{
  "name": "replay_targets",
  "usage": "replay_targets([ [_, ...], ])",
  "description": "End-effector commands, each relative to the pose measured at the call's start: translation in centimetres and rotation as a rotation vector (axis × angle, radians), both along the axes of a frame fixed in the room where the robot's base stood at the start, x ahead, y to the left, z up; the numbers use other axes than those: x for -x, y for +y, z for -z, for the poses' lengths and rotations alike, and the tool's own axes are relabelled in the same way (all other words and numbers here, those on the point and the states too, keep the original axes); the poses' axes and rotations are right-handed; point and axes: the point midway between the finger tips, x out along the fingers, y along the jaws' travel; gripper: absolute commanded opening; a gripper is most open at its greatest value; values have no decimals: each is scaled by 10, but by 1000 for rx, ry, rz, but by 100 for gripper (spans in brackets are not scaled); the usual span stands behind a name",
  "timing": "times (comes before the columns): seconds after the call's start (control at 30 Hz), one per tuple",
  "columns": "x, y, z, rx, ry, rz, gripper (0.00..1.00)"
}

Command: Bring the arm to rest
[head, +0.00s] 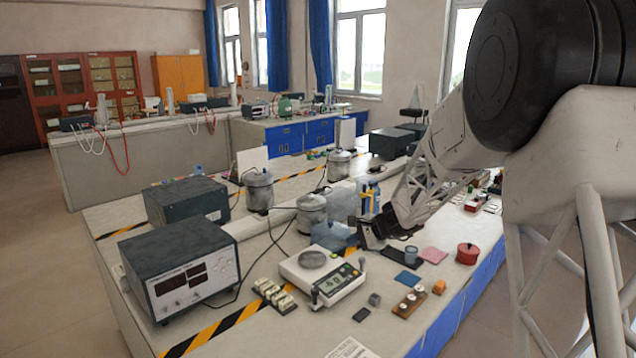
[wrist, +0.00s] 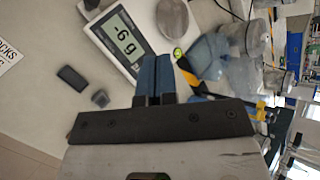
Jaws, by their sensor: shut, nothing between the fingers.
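My gripper (head: 366,236) hangs at the end of my arm, low over the bench, behind and right of the white digital scale (head: 333,287). In the wrist view my gripper's two blue fingers (wrist: 155,78) are together with nothing between them. The scale (wrist: 100,32) lies just beyond the fingertips in that view, and its display reads -6 g. Its round metal pan (head: 312,258) is empty. Whether the gripper touches the bench cannot be told.
A grey block (head: 374,299) and a small dark slab (head: 361,314) lie in front of the scale. Metal canisters (head: 312,212) and instrument boxes (head: 180,270) stand left.

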Motion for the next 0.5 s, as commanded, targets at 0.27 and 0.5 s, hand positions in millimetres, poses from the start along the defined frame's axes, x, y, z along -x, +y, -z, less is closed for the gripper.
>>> replay_targets([
  [0.27,75,2,-47,131,-48,-142,0],
  [0.5,141,0,-75,248,-82,-261,0],
])
